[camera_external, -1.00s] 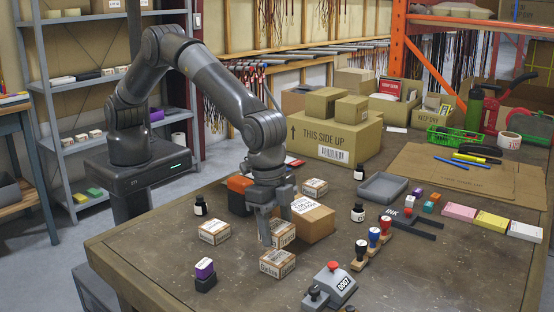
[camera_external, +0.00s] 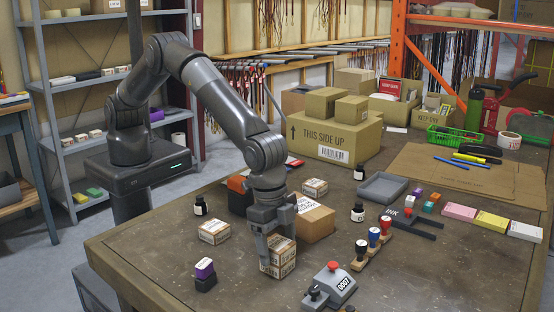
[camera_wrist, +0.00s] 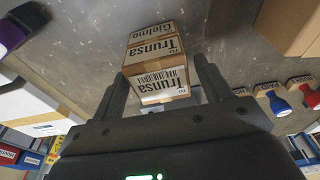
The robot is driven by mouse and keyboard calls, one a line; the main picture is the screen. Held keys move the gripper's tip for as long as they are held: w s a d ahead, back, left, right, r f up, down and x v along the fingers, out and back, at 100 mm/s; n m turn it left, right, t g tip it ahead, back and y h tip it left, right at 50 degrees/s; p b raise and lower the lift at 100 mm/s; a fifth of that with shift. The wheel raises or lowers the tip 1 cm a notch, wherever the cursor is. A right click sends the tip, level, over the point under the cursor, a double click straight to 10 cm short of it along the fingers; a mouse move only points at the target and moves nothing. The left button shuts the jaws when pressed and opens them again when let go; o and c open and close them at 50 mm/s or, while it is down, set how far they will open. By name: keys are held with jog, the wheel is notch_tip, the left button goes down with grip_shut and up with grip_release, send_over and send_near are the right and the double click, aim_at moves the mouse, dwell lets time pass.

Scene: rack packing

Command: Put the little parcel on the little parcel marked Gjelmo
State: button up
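Two little cardboard parcels with white labels are stacked near the front middle of the table in the external view. The upper parcel (camera_external: 284,246) sits squarely on the lower parcel (camera_external: 277,268), with no clear gap between them. My gripper (camera_external: 276,247) reaches down around the upper one. Part of the upper parcel is hidden by a finger in the external view.
A larger carton (camera_external: 318,225) stands close behind the stack. Other little parcels lie to the left (camera_external: 214,231) and behind (camera_external: 315,187).

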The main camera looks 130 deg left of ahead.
aim_at(271, 239)
notch_tip(271, 239, up, 12)
jog(key=s, duration=0.2)
jog(key=s+a+r+t, duration=0.1)
jog(key=s+a+r, duration=0.3)
jog(key=s+r, duration=0.65)
jog(key=s+a+r+t, duration=0.1)
jog(key=s+a+r, duration=0.2)
jog(key=s+r, duration=0.75)
jog(key=shift+t, duration=0.9)
jog(key=s+a+f, duration=0.1)
jog(key=s+f, duration=0.1)
jog(key=s, duration=0.7)
jog(key=s+a+f, duration=0.1)
jog(key=s+f, duration=0.1)
jog(key=s, duration=0.7)
jog(key=s+a+f, duration=0.1)
jog(key=s+f, duration=0.1)
jog(key=s, duration=0.8)
jog(key=shift+a, duration=0.25)
